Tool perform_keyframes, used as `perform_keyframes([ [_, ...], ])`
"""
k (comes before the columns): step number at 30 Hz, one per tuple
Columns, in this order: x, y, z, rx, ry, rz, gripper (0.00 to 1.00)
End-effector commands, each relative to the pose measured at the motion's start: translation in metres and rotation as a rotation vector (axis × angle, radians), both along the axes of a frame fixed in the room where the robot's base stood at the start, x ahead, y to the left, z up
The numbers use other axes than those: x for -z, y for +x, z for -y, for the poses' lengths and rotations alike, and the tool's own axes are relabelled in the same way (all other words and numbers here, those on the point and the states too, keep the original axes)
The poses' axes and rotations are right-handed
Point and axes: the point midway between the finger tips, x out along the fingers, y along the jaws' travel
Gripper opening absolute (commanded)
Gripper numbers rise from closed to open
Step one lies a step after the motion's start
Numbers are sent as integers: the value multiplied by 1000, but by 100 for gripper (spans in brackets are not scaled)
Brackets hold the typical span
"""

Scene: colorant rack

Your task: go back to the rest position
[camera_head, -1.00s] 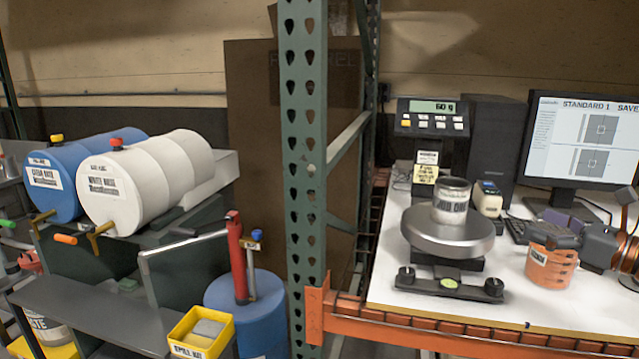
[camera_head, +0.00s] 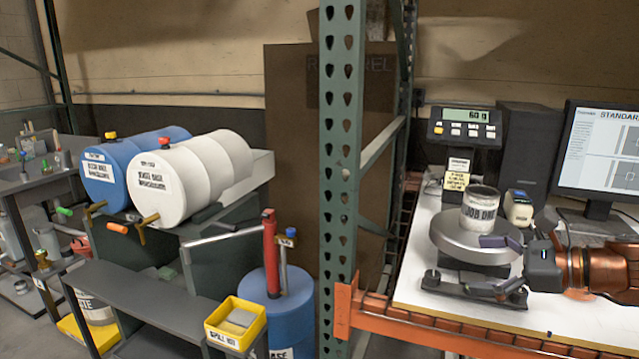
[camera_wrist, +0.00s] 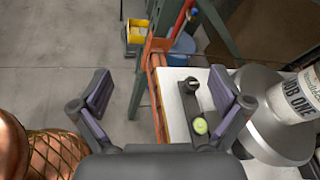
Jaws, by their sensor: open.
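My gripper (camera_head: 495,266) is open and empty, pointing left at the front of the white bench in the head view. Its dark fingers with purple pads stand apart, just in front of the round scale plate (camera_head: 452,235). The labelled can "JOB ONE" (camera_head: 480,208) stands upright on the scale plate, beyond the fingers. It also shows at the right of the wrist view (camera_wrist: 298,100). My copper-coloured arm hides the bench behind it.
The scale display (camera_head: 466,115) reads 60 g. A monitor (camera_head: 602,150) stands behind my arm. A green rack post (camera_head: 341,180) and orange beam (camera_head: 450,325) border the bench. Blue and white drums (camera_head: 190,180), a yellow bin (camera_head: 236,322) and a blue barrel (camera_head: 290,300) are left.

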Motion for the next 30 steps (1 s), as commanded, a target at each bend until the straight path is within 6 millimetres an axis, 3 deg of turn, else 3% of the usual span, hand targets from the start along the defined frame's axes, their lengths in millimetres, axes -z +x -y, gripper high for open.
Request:
perform_keyframes([
  [1,1,-9,-32,-88,-75,1,100],
  [6,31,-58,-116,-409,-367,38,100],
  [9,48,-94,-146,-601,-531,72,100],
  [12,65,-133,-163,-798,-685,111,100],
  [16,82,-183,-167,-1056,-867,166,100],
  [21,96,-238,-148,-1382,-1067,238,100],
  [25,99,-265,-127,-1572,-1171,277,100],
  [30,101,-281,-111,-1702,-1230,299,100],
])
